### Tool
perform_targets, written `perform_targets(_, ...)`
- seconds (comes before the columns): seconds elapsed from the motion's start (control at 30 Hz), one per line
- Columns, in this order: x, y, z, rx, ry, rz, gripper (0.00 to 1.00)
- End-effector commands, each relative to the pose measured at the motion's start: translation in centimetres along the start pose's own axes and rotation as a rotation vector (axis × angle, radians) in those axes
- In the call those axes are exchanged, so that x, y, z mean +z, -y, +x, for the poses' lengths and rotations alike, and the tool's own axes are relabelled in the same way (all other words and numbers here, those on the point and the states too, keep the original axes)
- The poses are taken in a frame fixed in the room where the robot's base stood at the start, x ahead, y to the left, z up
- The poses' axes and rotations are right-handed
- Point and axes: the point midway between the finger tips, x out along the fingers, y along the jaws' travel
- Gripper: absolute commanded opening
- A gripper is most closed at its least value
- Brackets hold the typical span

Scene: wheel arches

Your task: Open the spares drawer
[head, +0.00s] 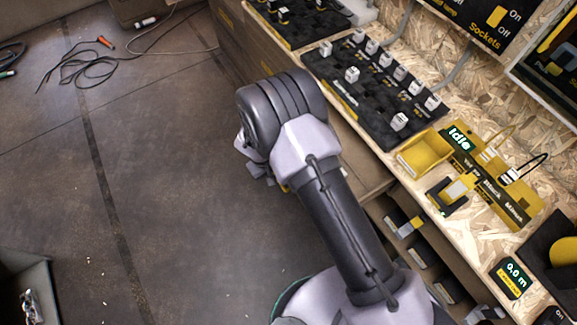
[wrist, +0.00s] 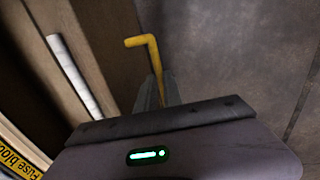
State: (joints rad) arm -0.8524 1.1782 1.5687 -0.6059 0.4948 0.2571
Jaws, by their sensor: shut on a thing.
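In the wrist view, my gripper (wrist: 156,88) is shut on a yellow L-shaped bent rod (wrist: 148,46), whose short arm points left. A pale straight bar (wrist: 74,75), which looks like a handle, lies on a brown panel (wrist: 40,25) to the left of the rod. The rod and bar are apart in the picture. No spares label is readable, so I cannot tell whether this panel is the spares drawer front. In the head view, my arm hides the gripper's fingers; only a small bit of yellow shows beside the wrist.
A workbench (head: 395,175) runs along the right, carrying a black board (head: 350,85) with white plugs and a yellow tray (head: 425,150). An open shelf (head: 410,245) with boxes is below. A cable (head: 75,70) lies on the floor (head: 150,190), which is mostly clear at left.

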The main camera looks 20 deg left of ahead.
Motion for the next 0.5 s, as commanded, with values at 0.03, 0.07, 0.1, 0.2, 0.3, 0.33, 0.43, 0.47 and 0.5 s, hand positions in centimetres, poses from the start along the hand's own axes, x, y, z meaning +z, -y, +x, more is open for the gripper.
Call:
perform_targets(0.03, -0.1, 0.6, -0.1, 0.000, -0.004, -0.003, 0.00)
perform_targets(0.07, -0.1, 0.9, -0.1, 0.000, -0.004, -0.003, 0.00)
perform_targets(0.1, -0.1, 1.2, -0.2, 0.000, -0.004, -0.003, 0.00)
perform_targets(0.2, -0.1, 1.8, -0.4, 0.000, -0.003, -0.002, 0.00)
perform_targets(0.3, -0.1, 2.1, -0.4, 0.000, -0.003, -0.001, 0.00)
perform_targets(0.33, -0.1, 2.1, -0.5, 0.000, -0.003, -0.001, 0.00)
perform_targets(0.43, -0.1, 2.2, -0.5, 0.000, -0.003, -0.001, 0.00)
perform_targets(0.47, -0.1, 2.2, -0.5, 0.000, -0.003, 0.000, 0.00)
perform_targets(0.5, -0.1, 2.2, -0.5, 0.000, -0.003, -0.001, 0.00)
